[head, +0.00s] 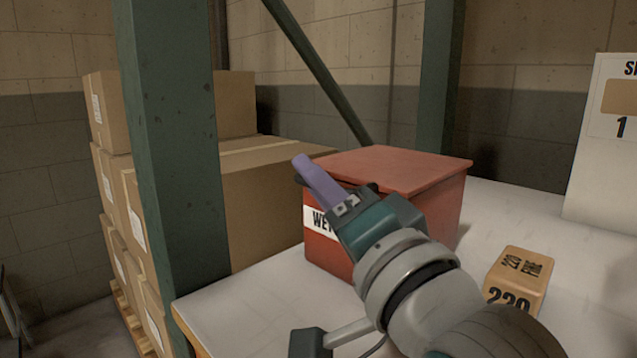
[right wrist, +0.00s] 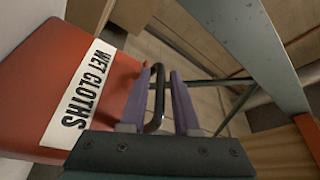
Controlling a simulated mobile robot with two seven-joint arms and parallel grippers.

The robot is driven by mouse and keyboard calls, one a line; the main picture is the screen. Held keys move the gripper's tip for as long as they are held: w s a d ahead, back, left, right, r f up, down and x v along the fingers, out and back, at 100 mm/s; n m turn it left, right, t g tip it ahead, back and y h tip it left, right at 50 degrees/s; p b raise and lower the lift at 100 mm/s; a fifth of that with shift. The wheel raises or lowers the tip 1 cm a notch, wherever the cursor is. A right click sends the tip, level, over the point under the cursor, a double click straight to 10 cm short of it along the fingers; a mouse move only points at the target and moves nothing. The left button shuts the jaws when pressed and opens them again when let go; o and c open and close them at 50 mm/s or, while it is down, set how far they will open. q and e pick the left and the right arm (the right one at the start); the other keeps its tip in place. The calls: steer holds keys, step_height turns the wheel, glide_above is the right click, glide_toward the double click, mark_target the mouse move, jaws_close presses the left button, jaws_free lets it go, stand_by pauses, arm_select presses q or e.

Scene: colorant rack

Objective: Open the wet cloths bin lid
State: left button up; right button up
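The red wet cloths bin (head: 445,210) stands on the white table, with its flat red lid (head: 400,168) down. Its white label, partly hidden by my right gripper in the head view, reads WET CLOTHS in the right wrist view (right wrist: 80,95). My right gripper (head: 308,172) is at the bin's left front side, its purple fingers near the lid edge. In the right wrist view, a dark handle (right wrist: 154,122) lies between the two fingers (right wrist: 165,75). The fingers are apart, with a gap beside the handle. My left gripper is not in view.
A tan block marked 220 (head: 518,280) sits on the white table (head: 245,308), right of my right arm. Green rack posts (head: 172,140) and stacked cardboard boxes (head: 265,195) stand at left and behind. A white sign panel (head: 604,165) stands at right.

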jaws_close()
stand_by(1.1)
